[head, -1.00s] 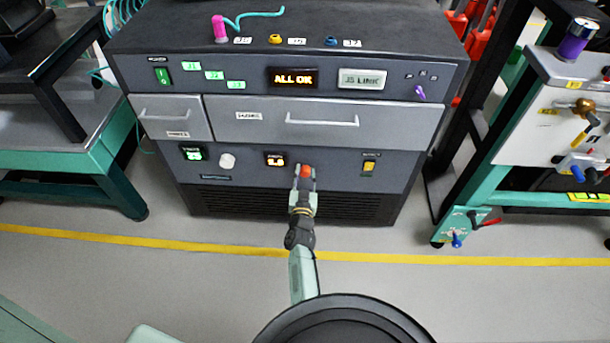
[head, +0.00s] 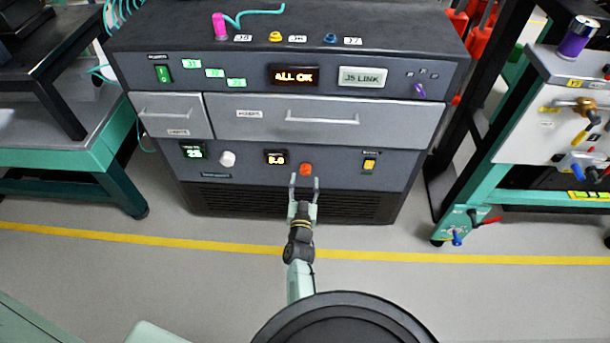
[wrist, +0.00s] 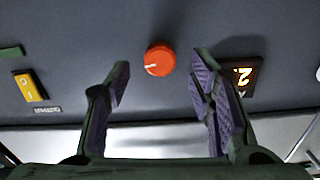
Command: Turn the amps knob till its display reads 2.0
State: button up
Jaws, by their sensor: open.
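The amps knob is the orange-red round knob (head: 305,169) on the lower front panel; it also shows in the wrist view (wrist: 159,60), with a white pointer line. Its amber display (head: 276,157) is left of it in the head view, with digits too blurred to read surely. In the wrist view the display (wrist: 243,76) appears upside down; one digit looks like a 2, and a finger hides the rest. My gripper (head: 304,180) is open and empty, just in front of and below the knob, fingers apart and not touching it.
A white knob (head: 227,159) and a green display (head: 193,151) sit further left on the panel. A yellow switch (head: 369,165) is to the right. Closed drawers (head: 300,119) are above. The floor in front is clear. A bench with valves (head: 560,110) stands at the right.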

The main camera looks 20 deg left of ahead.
jog(key=v, duration=0.2)
jog(key=shift+s+d, duration=0.1)
jog(key=shift+s, duration=0.3)
